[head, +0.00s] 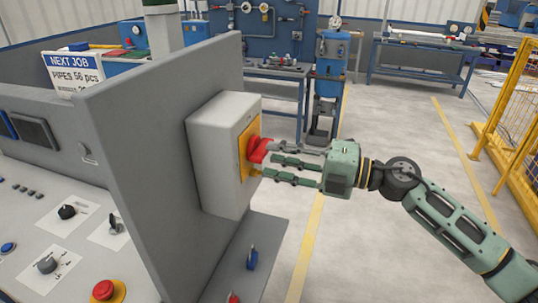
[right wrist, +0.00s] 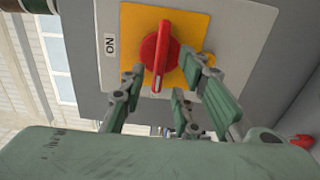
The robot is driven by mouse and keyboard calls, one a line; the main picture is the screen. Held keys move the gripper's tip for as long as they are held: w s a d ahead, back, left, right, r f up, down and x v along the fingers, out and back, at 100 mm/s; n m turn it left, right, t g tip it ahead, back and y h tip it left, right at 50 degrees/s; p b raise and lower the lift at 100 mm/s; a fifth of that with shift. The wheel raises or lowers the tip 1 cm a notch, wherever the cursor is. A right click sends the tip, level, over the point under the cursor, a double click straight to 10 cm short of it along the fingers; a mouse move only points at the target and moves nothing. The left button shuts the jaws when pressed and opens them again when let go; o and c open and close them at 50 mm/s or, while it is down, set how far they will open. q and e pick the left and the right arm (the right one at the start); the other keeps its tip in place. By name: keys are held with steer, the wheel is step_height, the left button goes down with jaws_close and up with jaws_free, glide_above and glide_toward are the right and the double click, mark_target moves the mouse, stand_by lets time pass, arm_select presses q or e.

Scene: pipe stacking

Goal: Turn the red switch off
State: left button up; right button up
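The red switch (head: 258,150) is a rotary knob on a yellow plate (head: 243,150), on the side of a grey box (head: 208,150). In the right wrist view the red switch (right wrist: 161,54) has its handle running up and down in the picture, with an ON label (right wrist: 110,44) left of the yellow plate (right wrist: 187,20). My right gripper (head: 268,164) reaches it from the right. Its fingers, seen in the right wrist view (right wrist: 165,82), are spread around the knob with gaps, so it looks open. Contact is unclear. My left gripper is not in view.
The box hangs on a grey panel (head: 150,120) beside a control desk with knobs and a red button (head: 106,291). A blue lever (head: 252,258) sits below the box. A yellow fence (head: 510,120) stands right; the floor between is clear.

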steer(key=v, duration=0.9)
steer(key=shift+d, duration=0.15)
